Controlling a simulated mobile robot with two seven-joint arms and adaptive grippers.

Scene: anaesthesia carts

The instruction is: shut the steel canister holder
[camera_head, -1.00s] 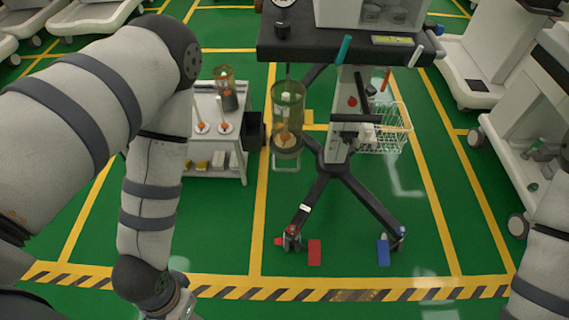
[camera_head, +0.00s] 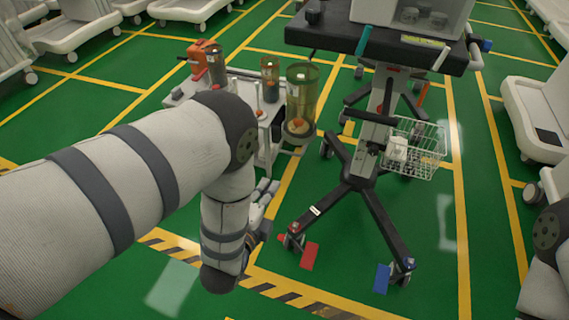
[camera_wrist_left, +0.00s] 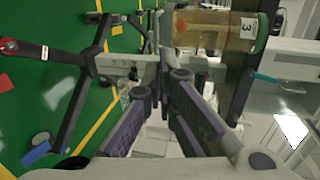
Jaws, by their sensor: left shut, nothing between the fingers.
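My left gripper (camera_head: 264,196) is low, below and left of the canister. In the left wrist view its shut, empty fingers (camera_wrist_left: 161,84) point towards the cart, just below the canister in the picture and apparently apart from it. My right gripper is out of view.
The cart's dark legs (camera_head: 347,190) spread over the green floor, with a wire basket (camera_head: 418,150) on its column.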

